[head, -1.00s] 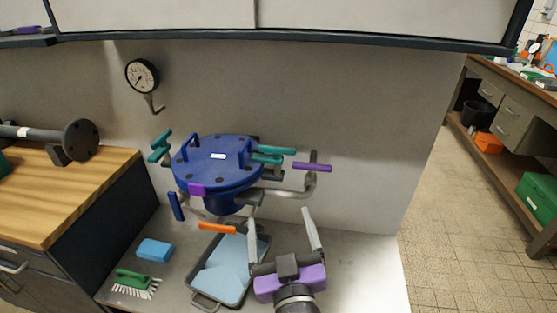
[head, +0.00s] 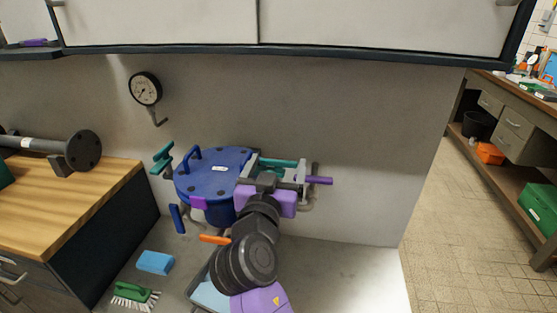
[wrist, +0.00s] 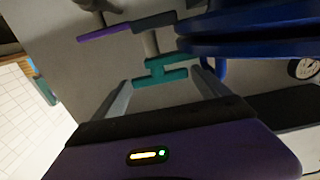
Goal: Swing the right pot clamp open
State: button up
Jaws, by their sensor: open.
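The blue pot (head: 207,181) has a bolted round lid and stands against the back wall in the head view. The right clamp (head: 278,163) is teal, at the pot's right side, partly hidden by my gripper. In the wrist view its teal H-shaped handle (wrist: 160,76) lies between my fingertips, with the pot's dark blue rim (wrist: 255,40) just beyond. My gripper (head: 279,166) is open, its two grey fingers spread either side of the clamp handle; it also shows in the wrist view (wrist: 163,84). I cannot tell whether the fingers touch it.
A purple lever (head: 320,180) on a grey pipe sticks out right of my gripper. A second teal clamp (head: 162,158) is at the pot's left. An orange handle (head: 215,239) is below. A blue sponge (head: 155,262) and green brush (head: 134,296) lie front left. The counter's right is clear.

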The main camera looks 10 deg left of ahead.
jog(key=shift+w, duration=0.95)
jog(key=shift+c, duration=0.4)
jog(key=c, duration=1)
